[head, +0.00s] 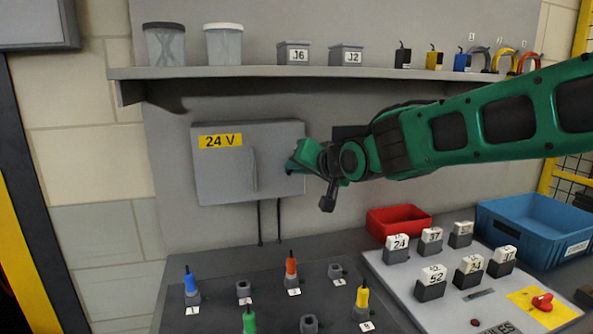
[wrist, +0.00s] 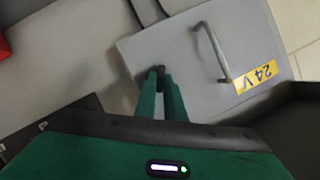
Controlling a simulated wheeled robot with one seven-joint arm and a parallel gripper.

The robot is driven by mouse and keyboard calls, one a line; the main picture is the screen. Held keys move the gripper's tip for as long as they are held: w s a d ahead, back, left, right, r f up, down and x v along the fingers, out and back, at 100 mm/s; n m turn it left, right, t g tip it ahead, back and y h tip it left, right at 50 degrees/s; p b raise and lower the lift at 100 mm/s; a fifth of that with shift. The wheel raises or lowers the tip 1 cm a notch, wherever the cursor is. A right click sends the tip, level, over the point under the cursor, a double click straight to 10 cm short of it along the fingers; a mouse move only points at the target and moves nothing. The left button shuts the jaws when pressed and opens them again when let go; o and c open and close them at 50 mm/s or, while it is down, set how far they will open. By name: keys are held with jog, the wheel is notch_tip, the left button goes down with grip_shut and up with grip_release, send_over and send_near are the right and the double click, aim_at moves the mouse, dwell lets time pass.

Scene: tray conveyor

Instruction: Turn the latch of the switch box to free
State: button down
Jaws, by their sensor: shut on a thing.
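The switch box (head: 222,170) is a grey box with a yellow "24 V" label, fixed to the wall panel under the shelf. It also shows in the wrist view (wrist: 196,85), where a bar handle (wrist: 212,52) stands on its door. My gripper (head: 295,162) is at the right edge of the box door. In the wrist view my gripper (wrist: 160,80) is shut on a small dark latch (wrist: 158,69) near the door's edge. The fingers hide most of the latch, so its turn angle cannot be told. The door looks closed.
A shelf (head: 330,73) with tubs, small boxes and coloured parts runs above the box. Two cables hang below it. The bench below holds coloured plugs, a red bin (head: 398,222), numbered blocks and a blue crate (head: 535,232).

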jog(key=shift+a+f+n+h, duration=0.1)
jog(key=shift+f+n+h, duration=0.05)
jog(key=shift+n+h, duration=0.8)
jog(key=shift+a+f+n+h, duration=0.1)
jog(key=shift+n+h, duration=0.55)
jog(key=shift+n, duration=0.6)
jog(key=c, duration=1.8)
grip_release()
jog(key=shift+c, duration=0.2)
jog(key=shift+r, duration=0.15)
jog(key=shift+s+r, duration=0.1)
